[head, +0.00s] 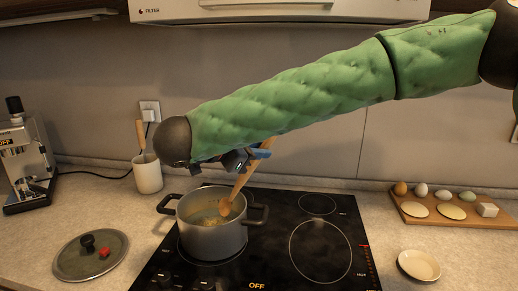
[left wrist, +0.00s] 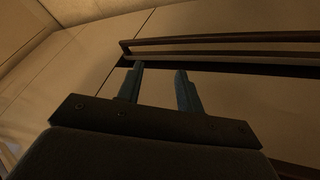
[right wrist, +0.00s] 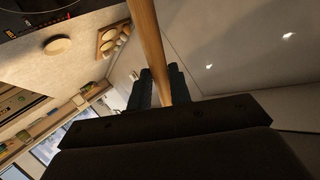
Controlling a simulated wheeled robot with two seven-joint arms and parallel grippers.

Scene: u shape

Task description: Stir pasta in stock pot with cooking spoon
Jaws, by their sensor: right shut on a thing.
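The grey stock pot (head: 212,241) stands on the left part of the black cooktop, with pasta (head: 208,217) and liquid inside. The wooden cooking spoon (head: 237,187) leans into the pot, its bowl end low in the contents. My right gripper (head: 262,152) is above the pot, shut on the spoon's handle. In the right wrist view the handle (right wrist: 147,45) runs between the fingers of the right gripper (right wrist: 158,88). My left gripper (left wrist: 161,84) shows only in the left wrist view; its fingers are apart with nothing between them, near a dark bar handle.
The pot lid (head: 90,256) lies on the counter at left. A utensil crock (head: 147,174) and a coffee machine (head: 25,160) stand behind it. A wooden board (head: 472,221) with eggs and other food and a small bowl (head: 419,265) are at right. The range hood (head: 280,10) hangs above.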

